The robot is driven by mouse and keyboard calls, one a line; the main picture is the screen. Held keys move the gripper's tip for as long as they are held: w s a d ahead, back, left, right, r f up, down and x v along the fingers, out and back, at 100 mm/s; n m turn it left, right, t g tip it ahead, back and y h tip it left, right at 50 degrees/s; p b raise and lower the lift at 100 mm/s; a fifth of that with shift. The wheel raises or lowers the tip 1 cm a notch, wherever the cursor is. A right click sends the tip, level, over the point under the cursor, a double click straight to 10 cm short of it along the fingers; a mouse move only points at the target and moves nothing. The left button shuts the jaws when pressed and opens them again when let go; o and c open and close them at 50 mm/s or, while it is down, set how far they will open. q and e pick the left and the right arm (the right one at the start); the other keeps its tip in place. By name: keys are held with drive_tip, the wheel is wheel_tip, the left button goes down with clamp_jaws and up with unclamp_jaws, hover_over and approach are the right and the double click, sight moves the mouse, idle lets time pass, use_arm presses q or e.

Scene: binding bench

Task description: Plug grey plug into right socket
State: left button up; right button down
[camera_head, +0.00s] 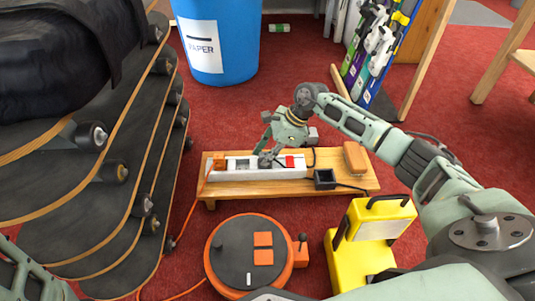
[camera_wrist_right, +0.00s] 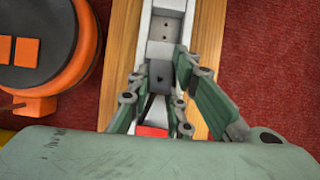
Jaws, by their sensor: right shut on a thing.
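A white power strip (camera_head: 300,174) lies along a low wooden bench, with a red switch (camera_head: 290,162) near its right end. My right gripper (camera_head: 267,158) points down over the strip, just left of the switch. In the right wrist view its fingers (camera_wrist_right: 162,76) are shut on the grey plug (camera_wrist_right: 160,76), with a dark cable running from it. The plug is over the strip (camera_wrist_right: 168,7), between the red switch (camera_wrist_right: 152,131) and an empty-looking socket (camera_wrist_right: 160,50). I cannot tell whether it is seated or just above. My left gripper is out of view.
An orange plug (camera_head: 218,163) is at the strip's left end. A black box (camera_head: 324,179) and a brown block (camera_head: 355,157) are on the bench (camera_head: 230,189). An orange cable reel (camera_head: 230,262) and a yellow case (camera_head: 358,262) stand in front. Skateboards crowd the left.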

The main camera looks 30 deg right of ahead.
drive_tip(key=shift+w+d+f, duration=0.2)
drive_tip(key=shift+w+d, duration=0.1)
drive_tip(key=shift+d, duration=0.1)
drive_tip(key=c, duration=2)
unclamp_jaws()
drive_tip(key=o, duration=0.5)
drive_tip(key=shift+a+f, duration=0.1)
drive_tip(key=shift+f, duration=0.15)
drive_tip(key=v, duration=1.2)
drive_tip(key=shift+s+a+r, duration=0.1)
drive_tip(key=shift+s, duration=0.05)
